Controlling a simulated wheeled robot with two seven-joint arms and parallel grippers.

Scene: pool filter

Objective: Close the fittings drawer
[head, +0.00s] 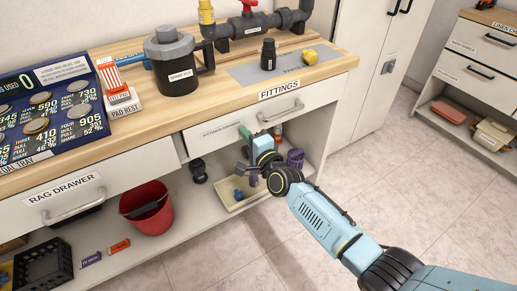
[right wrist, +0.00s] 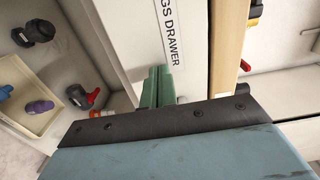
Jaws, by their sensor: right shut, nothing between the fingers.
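The fittings drawer (head: 318,104) is a pale front under the wooden worktop, with a grey bar handle (head: 282,110) and a label. In the head view its front lies close under the worktop edge, with no open drawer interior showing; I cannot tell whether it is fully flush. My right gripper (head: 246,133) is in front of the drawer face, left of the handle. In the right wrist view its green fingers (right wrist: 158,72) are together and empty, tips at or very near the drawer front (right wrist: 185,75) beside the label; contact is unclear. My left gripper is not in view.
Below, an open shelf holds a tray of fittings (head: 230,205), a red bucket (head: 155,222) and a black crate (head: 42,268). The rag drawer (head: 120,180) is at left. A canister (head: 172,60) and a dark bottle (head: 268,55) stand on the worktop. The floor at right is clear.

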